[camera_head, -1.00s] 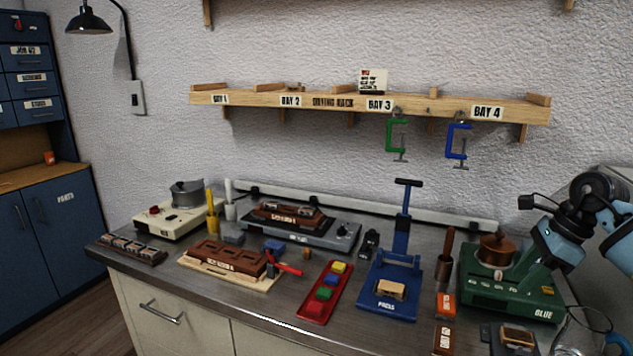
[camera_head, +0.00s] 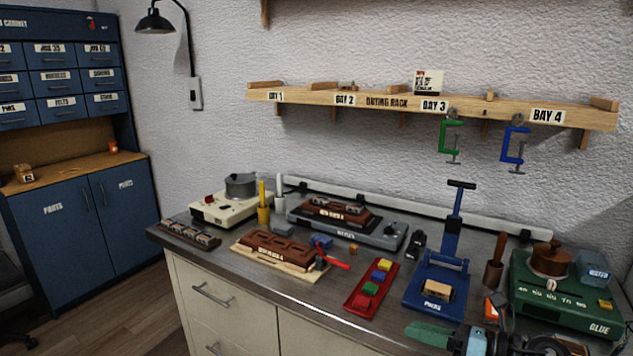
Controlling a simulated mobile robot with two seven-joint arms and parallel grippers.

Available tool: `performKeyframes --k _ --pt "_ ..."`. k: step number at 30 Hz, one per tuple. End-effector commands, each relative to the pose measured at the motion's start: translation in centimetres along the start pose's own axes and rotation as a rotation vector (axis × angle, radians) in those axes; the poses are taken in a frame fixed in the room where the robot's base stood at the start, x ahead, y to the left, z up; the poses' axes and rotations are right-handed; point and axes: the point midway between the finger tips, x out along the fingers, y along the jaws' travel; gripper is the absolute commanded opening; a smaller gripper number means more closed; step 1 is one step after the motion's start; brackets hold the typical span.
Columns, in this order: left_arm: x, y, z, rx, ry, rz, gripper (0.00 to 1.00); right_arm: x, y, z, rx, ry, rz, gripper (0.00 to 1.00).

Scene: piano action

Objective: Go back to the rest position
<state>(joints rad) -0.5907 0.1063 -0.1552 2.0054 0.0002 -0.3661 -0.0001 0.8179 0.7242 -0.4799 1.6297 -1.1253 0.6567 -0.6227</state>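My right gripper (camera_head: 445,338) shows at the bottom edge, low in front of the blue press (camera_head: 432,299) and the bench's front side. A green piece sticks out to its left, beside a light blue block and dark parts. I cannot tell whether the green piece is a finger or something held. The rest of the gripper and arm is cut off by the frame. My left gripper is not in view.
The bench (camera_head: 300,300) carries a red tray (camera_head: 365,303), a brown block on a board (camera_head: 275,252), a hot plate (camera_head: 345,229), a pot unit (camera_head: 225,205) and the green glue station (camera_head: 560,300). A drying rack (camera_head: 395,102) hangs above. A blue cabinet (camera_head: 75,220) stands left.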

Motion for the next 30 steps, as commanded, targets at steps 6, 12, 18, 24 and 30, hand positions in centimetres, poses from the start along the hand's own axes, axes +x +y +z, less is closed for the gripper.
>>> performKeyframes --k 6,12,18,24,30 --pt "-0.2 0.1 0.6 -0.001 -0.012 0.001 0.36 0.3 1.6 -3.2 0.483 -0.362 -0.039 0.4" --pt "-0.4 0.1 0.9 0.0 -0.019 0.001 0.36 -2.7 0.5 -7.9 0.97 -0.662 -0.179 0.4" --pt "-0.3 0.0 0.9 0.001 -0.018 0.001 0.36 -7.8 -0.4 -16.1 1.461 -0.927 -0.423 0.4" --pt "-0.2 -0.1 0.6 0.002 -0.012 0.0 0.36 -14.0 2.0 -26.8 1.911 -1.15 -0.774 0.4" --pt "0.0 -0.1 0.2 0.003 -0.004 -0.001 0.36 -19.3 7.7 -35.4 2.224 -1.3 -1.159 0.4"
